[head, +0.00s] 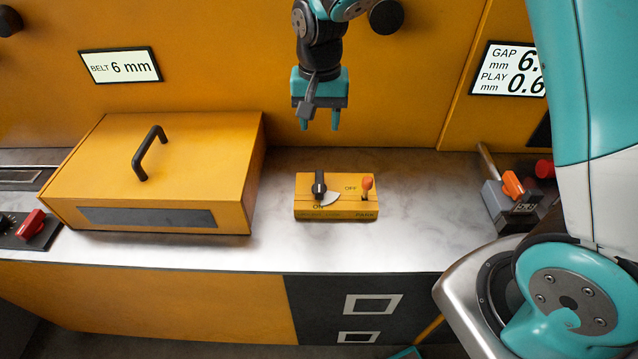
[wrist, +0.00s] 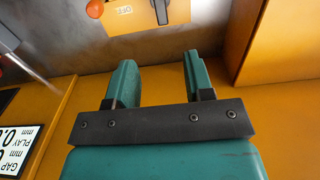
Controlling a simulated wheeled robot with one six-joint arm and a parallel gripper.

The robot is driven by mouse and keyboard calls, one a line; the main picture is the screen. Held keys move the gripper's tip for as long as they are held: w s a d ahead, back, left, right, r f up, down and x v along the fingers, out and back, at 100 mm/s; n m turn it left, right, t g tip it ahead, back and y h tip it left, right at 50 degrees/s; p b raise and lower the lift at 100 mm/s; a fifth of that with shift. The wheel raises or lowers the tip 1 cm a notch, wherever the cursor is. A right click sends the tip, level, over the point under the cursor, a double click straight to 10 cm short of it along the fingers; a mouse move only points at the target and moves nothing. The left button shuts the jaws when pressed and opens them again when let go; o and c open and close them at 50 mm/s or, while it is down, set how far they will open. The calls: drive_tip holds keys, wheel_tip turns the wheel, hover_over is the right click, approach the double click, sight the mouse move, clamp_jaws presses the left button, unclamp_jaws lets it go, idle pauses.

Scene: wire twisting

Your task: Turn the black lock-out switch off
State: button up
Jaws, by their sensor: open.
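The black lock-out switch (head: 319,186) is a knob on a small yellow box (head: 337,211) on the marble worktop. In the head view its pointer stands at the ON end of a pale dial, with OFF printed to its right. In the wrist view the black knob (wrist: 161,11) and part of the yellow box (wrist: 128,18) show at the top edge, partly cut off. My gripper (head: 320,122) is open and empty, pointing down above and behind the box. Its two teal fingers (wrist: 158,72) are apart and touch nothing.
A large yellow cover with a black handle (head: 150,152) sits to the left. A grey unit with an orange knob (head: 512,185) is at right. Worktop in front of the box is clear.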

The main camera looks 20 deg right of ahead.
sight(320, 180)
wheel_tip(320, 180, down, 17)
drive_tip(key=shift+f+p, duration=0.1)
drive_tip(key=shift+p, duration=1)
clamp_jaws()
